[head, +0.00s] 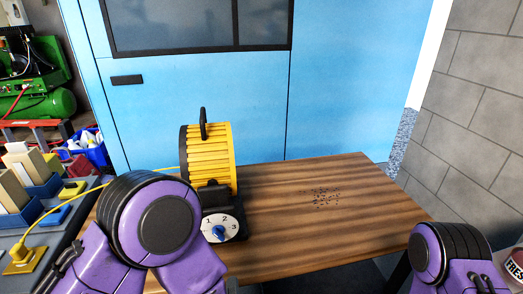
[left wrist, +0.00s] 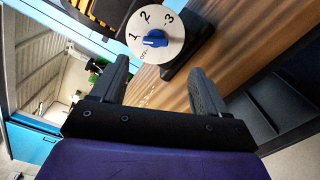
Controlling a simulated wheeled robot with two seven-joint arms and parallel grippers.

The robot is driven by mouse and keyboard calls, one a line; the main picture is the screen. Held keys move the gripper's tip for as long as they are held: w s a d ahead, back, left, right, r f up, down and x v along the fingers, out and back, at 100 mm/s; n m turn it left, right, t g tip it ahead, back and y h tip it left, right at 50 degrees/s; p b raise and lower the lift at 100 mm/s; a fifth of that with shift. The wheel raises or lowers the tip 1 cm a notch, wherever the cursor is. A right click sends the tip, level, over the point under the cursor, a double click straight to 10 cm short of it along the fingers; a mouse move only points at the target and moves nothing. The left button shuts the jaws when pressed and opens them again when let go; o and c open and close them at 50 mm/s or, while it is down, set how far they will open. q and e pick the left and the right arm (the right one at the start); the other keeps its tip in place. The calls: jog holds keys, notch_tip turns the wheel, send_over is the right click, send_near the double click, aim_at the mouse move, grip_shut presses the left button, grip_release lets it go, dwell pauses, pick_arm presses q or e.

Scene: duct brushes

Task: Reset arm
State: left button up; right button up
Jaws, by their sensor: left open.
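A yellow ribbed drum-shaped machine (head: 208,155) with a black handle stands at the left of the wooden table. At its base is a white dial (head: 219,228) marked 1, 2, 3 with a blue knob. In the left wrist view the blue knob (left wrist: 155,39) points toward the OFF side. My left gripper (left wrist: 160,85) is open and empty, with its two fingers apart below the dial and not touching it. In the head view only purple links of my left arm show, in front of the machine. My right gripper is not in view; only a purple part of my right arm shows at lower right.
A small patch of dark specks (head: 325,197) lies on the wooden table (head: 290,240). The table's right half is otherwise clear. A yellow cable (head: 65,213) runs from the machine to a yellow plug on the left bench, among bins. A blue door stands behind.

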pick_arm(q)
jog(key=s+a+f+m+g+h+p, duration=0.2)
jog(key=s+a+f+m+g+p, duration=0.15)
jog(key=f+m, duration=0.4)
jog(key=s+a+f+m+g+h+p, duration=0.15)
jog(key=a+f+m+g, duration=0.3)
jog(key=m, duration=0.65)
jog(key=s+a+f+g+y+p, duration=0.2)
jog(key=s+a+g+p, duration=0.3)
jog(key=s+a, duration=0.6)
jog(key=s+g, duration=0.1)
jog(key=s, duration=0.2)
jog(key=shift+f+m, duration=0.2)
jog(key=shift+m, duration=0.15)
